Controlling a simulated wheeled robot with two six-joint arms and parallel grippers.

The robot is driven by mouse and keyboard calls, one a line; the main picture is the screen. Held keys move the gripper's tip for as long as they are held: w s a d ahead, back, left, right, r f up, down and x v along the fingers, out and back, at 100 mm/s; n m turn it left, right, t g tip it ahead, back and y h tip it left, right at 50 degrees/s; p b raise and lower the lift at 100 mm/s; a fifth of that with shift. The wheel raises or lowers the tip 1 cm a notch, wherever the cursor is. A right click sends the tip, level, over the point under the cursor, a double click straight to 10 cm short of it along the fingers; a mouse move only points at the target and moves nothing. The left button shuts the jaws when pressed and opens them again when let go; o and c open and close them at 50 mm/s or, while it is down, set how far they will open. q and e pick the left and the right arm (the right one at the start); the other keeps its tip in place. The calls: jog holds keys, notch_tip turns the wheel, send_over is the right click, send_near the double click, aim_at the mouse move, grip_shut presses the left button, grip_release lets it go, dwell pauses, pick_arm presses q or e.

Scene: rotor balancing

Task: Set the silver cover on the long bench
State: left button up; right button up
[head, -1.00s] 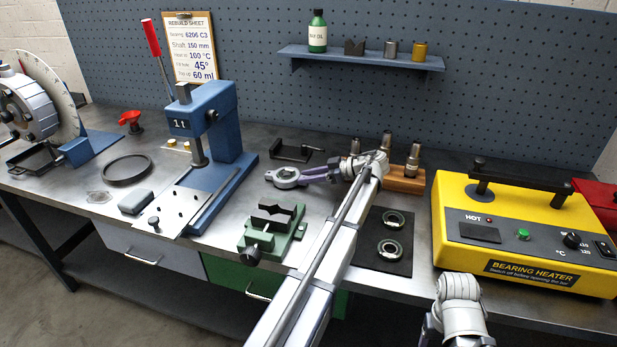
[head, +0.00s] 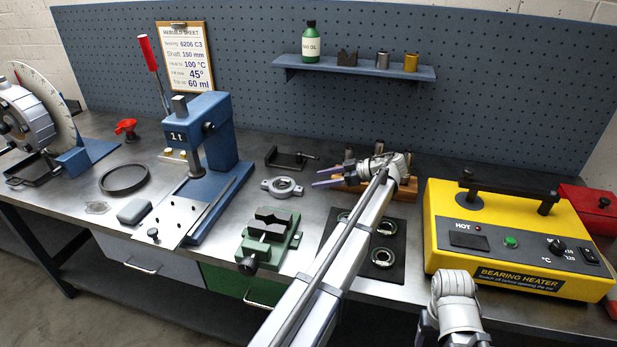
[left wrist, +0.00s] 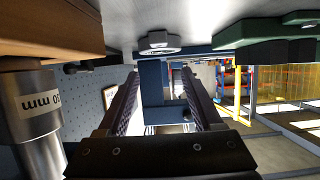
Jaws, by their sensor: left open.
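The silver cover (head: 282,187), a round ring with side ears, lies flat on the long bench (head: 225,262), between the blue press and the wooden block. It also shows in the left wrist view (left wrist: 160,42), on the bench surface beyond the fingertips. My left gripper (head: 316,176) is open and empty, to the right of the cover and apart from it, its purple fingers pointing left toward it. Its fingers also show in the left wrist view (left wrist: 160,78). Of my right arm only a link shows at the bottom; its gripper is out of view.
A green vice (head: 270,237) stands in front of the cover and a dark clamp (head: 290,158) behind it. The blue press (head: 205,140) is to the left. A wooden block (head: 405,190) with metal cylinders is close beside my left gripper. The yellow bearing heater (head: 510,245) is at right.

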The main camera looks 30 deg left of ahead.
pick_arm(q)
jog(key=shift+p+v, duration=0.65)
jog(key=shift+v, duration=1.9)
